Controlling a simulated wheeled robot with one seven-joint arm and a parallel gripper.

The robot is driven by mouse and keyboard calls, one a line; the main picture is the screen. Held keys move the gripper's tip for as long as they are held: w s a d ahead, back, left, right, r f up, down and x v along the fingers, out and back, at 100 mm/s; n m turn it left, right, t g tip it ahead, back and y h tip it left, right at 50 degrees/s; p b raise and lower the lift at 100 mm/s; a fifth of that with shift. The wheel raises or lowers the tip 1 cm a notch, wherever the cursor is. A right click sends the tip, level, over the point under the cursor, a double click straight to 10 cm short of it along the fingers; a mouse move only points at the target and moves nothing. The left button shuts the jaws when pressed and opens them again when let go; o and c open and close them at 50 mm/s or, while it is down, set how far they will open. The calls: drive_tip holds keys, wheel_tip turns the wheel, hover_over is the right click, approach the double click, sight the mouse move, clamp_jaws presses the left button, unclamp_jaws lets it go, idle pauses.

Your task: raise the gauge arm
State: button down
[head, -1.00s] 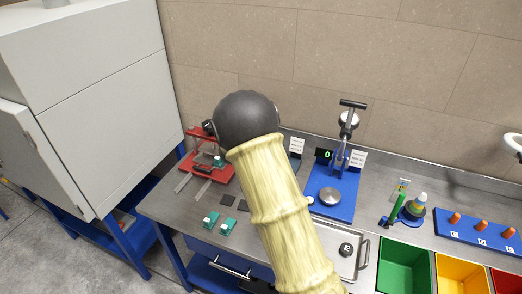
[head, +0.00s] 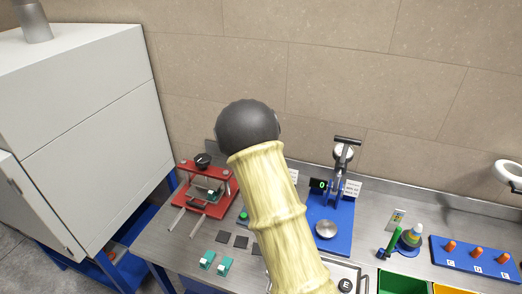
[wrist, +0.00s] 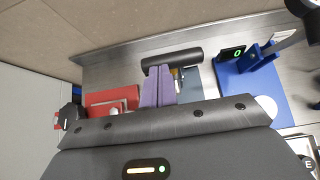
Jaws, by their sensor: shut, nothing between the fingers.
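My gripper (wrist: 158,72) shows in the wrist view with its two purple fingers together and nothing between them. The fingertips overlap a black cylindrical bar (wrist: 184,56) that lies crosswise just beyond them; I cannot tell if they touch. A dark grey base (wrist: 194,84) shows below the bar. In the head view my arm hides that spot and my gripper. To the right, a blue-based stand (head: 333,243) carries a black T-handle (head: 347,140), a round dial head and a display reading 0 (head: 321,185). I cannot tell which part is the gauge arm.
A red press (head: 190,198) stands left of my arm, with dark squares and green blocks (head: 224,264) in front. A peg board (head: 470,258) and coloured bins (head: 402,283) are at the right. The wall closes the back; a grey cabinet (head: 85,110) stands left.

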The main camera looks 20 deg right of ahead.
drive_tip(key=shift+w+d+r, duration=0.25)
drive_tip(key=shift+d+r, duration=0.3)
drive_tip(key=shift+d, duration=0.25)
drive_tip(key=s+a+r, duration=0.5)
drive_tip(key=r, duration=0.4)
drive_tip(key=shift+a, duration=0.25)
drive_tip(key=shift+s+d+r, duration=0.1)
drive_tip(key=shift+r, duration=0.05)
